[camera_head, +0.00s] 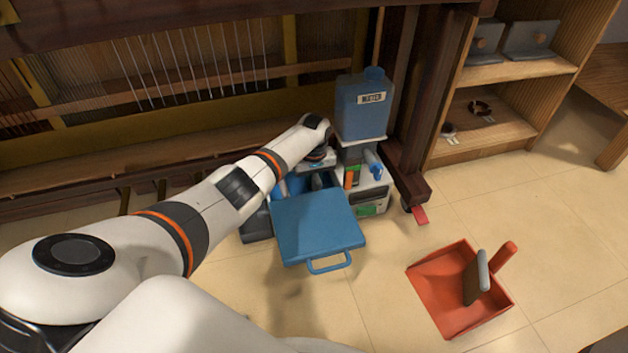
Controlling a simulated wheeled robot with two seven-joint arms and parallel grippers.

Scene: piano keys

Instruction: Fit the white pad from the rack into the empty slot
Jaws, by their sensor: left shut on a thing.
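My left arm reaches in from the left to the floor in front of the piano frame (190,160). My left gripper (317,168) points down just behind the blue case (318,225) and beside the grey-white machine (373,200). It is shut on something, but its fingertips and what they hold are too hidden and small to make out. I cannot pick out the white pad, the rack or the empty slot for certain. My right gripper is not in view.
A blue canister (362,108) stands upright behind the machine. A red dustpan (460,288) with a brush (478,280) lies on the floor at the right. A wooden shelf (500,135) stands at the back right. The tiled floor between case and dustpan is clear.

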